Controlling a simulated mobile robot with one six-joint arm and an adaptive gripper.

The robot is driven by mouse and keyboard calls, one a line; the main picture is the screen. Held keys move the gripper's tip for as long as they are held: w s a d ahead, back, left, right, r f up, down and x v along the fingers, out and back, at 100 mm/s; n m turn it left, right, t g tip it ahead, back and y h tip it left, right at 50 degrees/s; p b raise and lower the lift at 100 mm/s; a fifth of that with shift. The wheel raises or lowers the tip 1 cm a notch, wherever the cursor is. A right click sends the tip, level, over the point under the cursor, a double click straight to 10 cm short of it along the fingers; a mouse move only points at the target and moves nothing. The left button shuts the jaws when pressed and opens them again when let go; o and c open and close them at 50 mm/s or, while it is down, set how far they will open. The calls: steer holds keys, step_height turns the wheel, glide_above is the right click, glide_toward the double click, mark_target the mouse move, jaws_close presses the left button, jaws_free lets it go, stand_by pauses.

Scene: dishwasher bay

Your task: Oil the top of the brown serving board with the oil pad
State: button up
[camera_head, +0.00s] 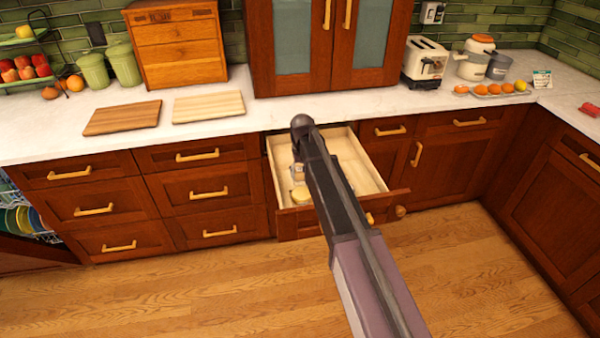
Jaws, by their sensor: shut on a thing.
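The brown serving board (122,118) lies flat on the white counter at the left. My arm reaches over the open drawer from below, and my gripper (299,180) points down into the drawer's left side, partly hidden by the arm. My gripper is shut on a small round yellowish thing (300,195), which looks like the oil pad. Its contact with the fingers is too small to see clearly. The board is apart from my gripper, to its left and higher up on the counter.
A pale board (208,107) lies just right of the brown one. The open drawer (358,165) juts out below the counter. A wooden chest (178,45) and green canisters (120,65) stand behind the boards. A toaster (425,60) stands at the right.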

steer(key=shift+f+b, duration=2.7)
steer(key=shift+f, duration=0.15)
steer(key=shift+f+b, duration=0.5)
steer(key=shift+b, duration=0.05)
stand_by(0.9)
steer(key=shift+r+p, duration=3.5)
steer(key=shift+p, duration=0.05)
step_height(320, 180, up, 7)
steer(key=p, duration=0.7)
glide_above(302, 193)
steer(key=shift+r, duration=0.1)
steer(key=shift+f+b, duration=2.1)
steer(key=shift+f, duration=0.1)
